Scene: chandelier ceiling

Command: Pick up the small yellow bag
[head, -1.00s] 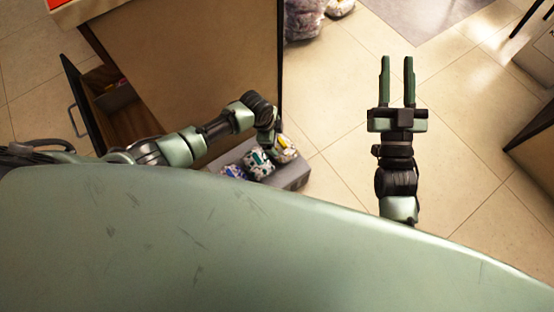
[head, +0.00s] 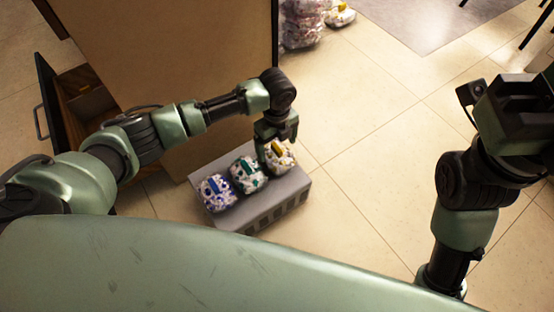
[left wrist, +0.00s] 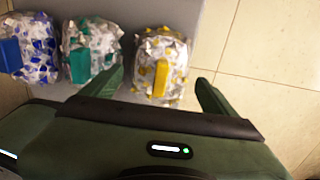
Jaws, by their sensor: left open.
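The small yellow bag (head: 281,156), a white patterned packet with a yellow patch, sits at the right end of a grey box (head: 262,213). My left gripper (head: 284,139) is just above it, pointing down. In the left wrist view the yellow bag (left wrist: 161,68) lies ahead of and between the spread fingers of my left gripper (left wrist: 163,90), which are open and not closed on it. A teal bag (head: 248,174) and a blue bag (head: 216,192) sit beside it. My right gripper (head: 522,108) is at the right edge, its fingers not clearly visible.
A brown cabinet (head: 180,50) stands behind the box, with an open drawer (head: 75,105) at the left. More bags (head: 303,22) are stacked on the floor at the top. The tiled floor (head: 370,130) right of the box is clear.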

